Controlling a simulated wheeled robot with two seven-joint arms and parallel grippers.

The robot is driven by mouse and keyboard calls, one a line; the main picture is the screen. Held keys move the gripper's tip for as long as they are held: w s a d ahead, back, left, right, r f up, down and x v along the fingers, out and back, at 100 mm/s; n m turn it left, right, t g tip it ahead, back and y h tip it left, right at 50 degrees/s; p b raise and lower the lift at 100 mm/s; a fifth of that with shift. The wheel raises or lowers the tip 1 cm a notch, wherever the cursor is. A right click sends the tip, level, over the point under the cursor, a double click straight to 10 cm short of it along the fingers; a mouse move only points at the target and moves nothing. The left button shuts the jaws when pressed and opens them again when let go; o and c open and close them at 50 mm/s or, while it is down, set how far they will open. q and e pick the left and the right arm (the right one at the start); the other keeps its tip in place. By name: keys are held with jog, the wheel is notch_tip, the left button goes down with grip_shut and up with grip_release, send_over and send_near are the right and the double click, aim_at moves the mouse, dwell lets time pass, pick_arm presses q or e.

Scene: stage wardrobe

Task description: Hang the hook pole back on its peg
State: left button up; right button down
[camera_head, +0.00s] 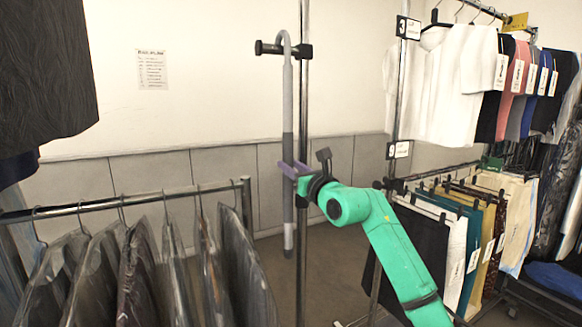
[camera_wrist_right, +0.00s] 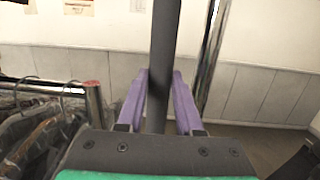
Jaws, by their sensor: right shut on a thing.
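The hook pole (camera_head: 288,105) hangs upright in the head view, light grey above with a dark grip section and a curved hook at its top. The hook overlaps the black peg (camera_head: 268,47), which sticks out left from a chrome upright; I cannot tell whether it rests on the peg or is only in front of it. My right gripper (camera_head: 289,168), with purple fingers, is shut on the pole's dark section. In the wrist view the dark pole (camera_wrist_right: 163,65) stands between the fingers. My left gripper is not in view.
A rail (camera_head: 110,202) with bagged garments stands at the left front. A rack with white shirts (camera_head: 440,85) and hanging trousers (camera_head: 515,215) stands at the right. A dark garment (camera_head: 45,70) hangs at the upper left.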

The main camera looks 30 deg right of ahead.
jog(key=shift+f+b, duration=0.6)
jog(key=shift+f, duration=0.2)
jog(key=shift+c, duration=2.4)
grip_release()
jog(key=shift+r, duration=0.1)
jog(key=s+f+b, duration=0.2)
jog(key=s+b, duration=0.5)
jog(key=s, duration=0.7)
jog(key=shift+s+d+f, duration=0.2)
